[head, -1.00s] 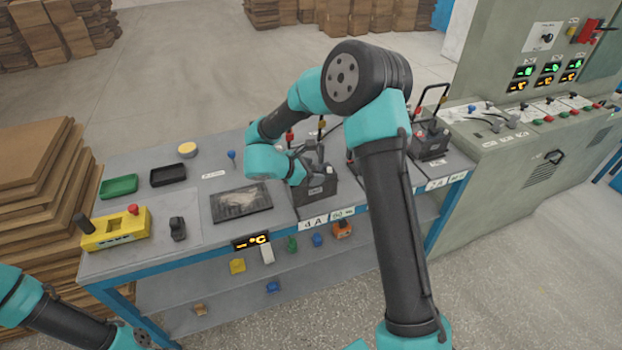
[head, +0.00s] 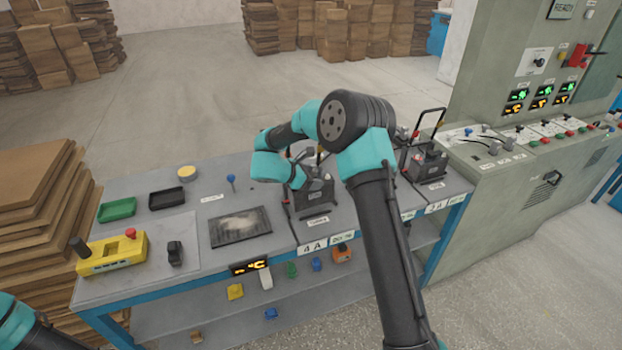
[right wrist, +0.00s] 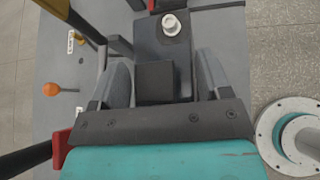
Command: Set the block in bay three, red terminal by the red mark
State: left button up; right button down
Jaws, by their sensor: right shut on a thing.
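The block (head: 316,192) is a dark, battery-like box with a pale label. It is over the bay marked 4 A, apparently raised a little, with bare bay surface showing in front of it. My right gripper (head: 306,162) is shut on its top. In the right wrist view the two grey fingers (right wrist: 160,84) close on a dark part of the block, with a pale round terminal (right wrist: 172,25) beyond. The block's red terminal and the red mark cannot be made out with certainty. My left gripper is out of view.
Another dark battery (head: 427,163) stands in the right bay, with a black wire frame behind it. A dark mat (head: 240,226), yellow control box (head: 112,254), green tray (head: 117,209) and black tray (head: 166,198) occupy the left. The grey control cabinet (head: 540,178) stands at right.

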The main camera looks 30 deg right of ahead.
jog(key=shift+w+r, duration=0.1)
jog(key=shift+w, duration=0.05)
jog(key=shift+w+d, duration=0.2)
jog(key=shift+f, duration=1.8)
jog(key=shift+c, duration=0.4)
grip_release()
jog(key=shift+f, duration=0.1)
jog(key=v, duration=1.2)
